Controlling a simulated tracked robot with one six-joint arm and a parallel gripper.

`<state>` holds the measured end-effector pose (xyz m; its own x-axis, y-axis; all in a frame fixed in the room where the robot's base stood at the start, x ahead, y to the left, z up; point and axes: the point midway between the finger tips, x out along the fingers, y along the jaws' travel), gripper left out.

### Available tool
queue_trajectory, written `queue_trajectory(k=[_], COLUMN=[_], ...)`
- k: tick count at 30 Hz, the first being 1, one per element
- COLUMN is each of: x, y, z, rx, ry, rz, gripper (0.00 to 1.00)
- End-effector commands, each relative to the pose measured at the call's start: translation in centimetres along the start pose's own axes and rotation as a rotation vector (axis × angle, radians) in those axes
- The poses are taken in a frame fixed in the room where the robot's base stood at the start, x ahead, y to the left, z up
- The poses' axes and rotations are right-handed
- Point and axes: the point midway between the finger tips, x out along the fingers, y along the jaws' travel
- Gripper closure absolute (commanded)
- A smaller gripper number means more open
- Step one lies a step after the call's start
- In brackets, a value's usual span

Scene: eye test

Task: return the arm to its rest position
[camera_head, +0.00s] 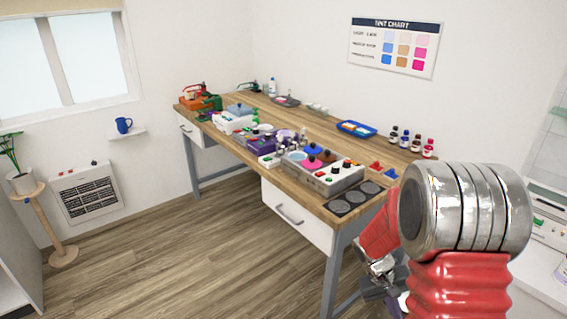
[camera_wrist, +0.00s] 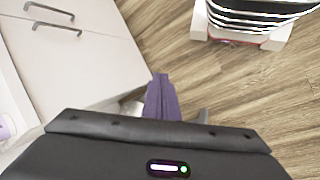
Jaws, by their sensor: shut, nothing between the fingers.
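My arm shows at the right of the head view, with a large silver joint (camera_head: 465,208) and red ribbed sleeves. It hangs in front of the right end of the workbench (camera_head: 235,149). My gripper (camera_wrist: 159,80) shows in the wrist view as purple fingers pressed together, with nothing between them. Below them is my dark wrist housing with a small lit indicator. The fingers point over the wooden floor (camera_wrist: 240,85), beside a pale drawer cabinet (camera_wrist: 75,62). In the head view the gripper end is small and partly hidden behind the arm.
The workbench carries many small items, including a grey box with knobs (camera_head: 325,180) and a blue tray (camera_head: 356,130). A wall heater (camera_head: 86,192) and a plant stand (camera_head: 60,232) are at the left. The floor (camera_head: 190,260) left of the bench is clear.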

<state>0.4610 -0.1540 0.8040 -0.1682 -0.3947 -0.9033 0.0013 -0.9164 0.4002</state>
Motion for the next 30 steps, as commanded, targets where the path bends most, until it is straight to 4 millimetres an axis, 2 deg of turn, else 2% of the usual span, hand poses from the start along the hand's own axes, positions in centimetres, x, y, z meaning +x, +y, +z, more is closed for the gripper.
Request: queue_trajectory(k=[3,12,30], x=[-2.6,-8.0,-16.8], y=[-0.1,-0.9,-3.1], z=[1.5,5.4,13.0], rx=[-0.008,-0.03,-0.028], ry=[0.014,0.059,0.212], rz=[-0.034,-0.124,-0.293], gripper=[1.0,1.0,1.0])
